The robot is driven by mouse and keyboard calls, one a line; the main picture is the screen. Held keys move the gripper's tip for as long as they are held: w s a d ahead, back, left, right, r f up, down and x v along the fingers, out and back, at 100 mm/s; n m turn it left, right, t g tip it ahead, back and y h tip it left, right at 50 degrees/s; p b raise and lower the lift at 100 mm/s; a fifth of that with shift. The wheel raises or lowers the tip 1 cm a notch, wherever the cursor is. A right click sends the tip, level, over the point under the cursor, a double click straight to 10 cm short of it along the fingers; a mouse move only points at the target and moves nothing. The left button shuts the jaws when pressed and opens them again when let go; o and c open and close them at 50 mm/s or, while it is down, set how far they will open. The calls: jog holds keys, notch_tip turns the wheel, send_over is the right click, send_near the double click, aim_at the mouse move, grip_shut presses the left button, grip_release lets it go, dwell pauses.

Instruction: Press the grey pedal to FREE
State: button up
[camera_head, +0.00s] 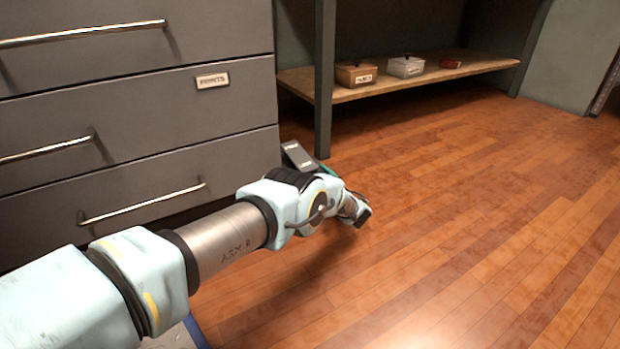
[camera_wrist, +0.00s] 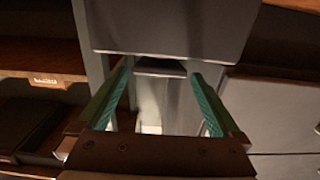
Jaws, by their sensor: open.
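The grey pedal (camera_head: 298,155) shows in the head view as a small dark grey block with pale, unreadable marks. It is low down between the drawer cabinet and the shelf post, and my wrist hides its lower part. In the wrist view a broad grey panel, which looks like the pedal (camera_wrist: 170,28), fills the top centre. My gripper (camera_wrist: 162,69) is open and empty, its two green-padded fingers apart and pointing toward this panel. I cannot tell whether they touch it. In the head view my wrist hides most of the gripper.
A grey drawer cabinet (camera_head: 130,125) with bar handles stands close beside my arm at left. A low wooden shelf (camera_head: 440,80) behind holds a brown box (camera_head: 356,75), a white box (camera_head: 406,67) and a red item (camera_head: 450,63). The wooden floor (camera_head: 480,220) at right is clear.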

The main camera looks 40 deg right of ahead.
aim_at(298, 156)
jog(key=shift+w+d+b, duration=0.2)
jog(key=shift+w+b, duration=0.25)
jog(key=shift+w, duration=0.8)
jog(key=shift+c, duration=0.4)
grip_shut()
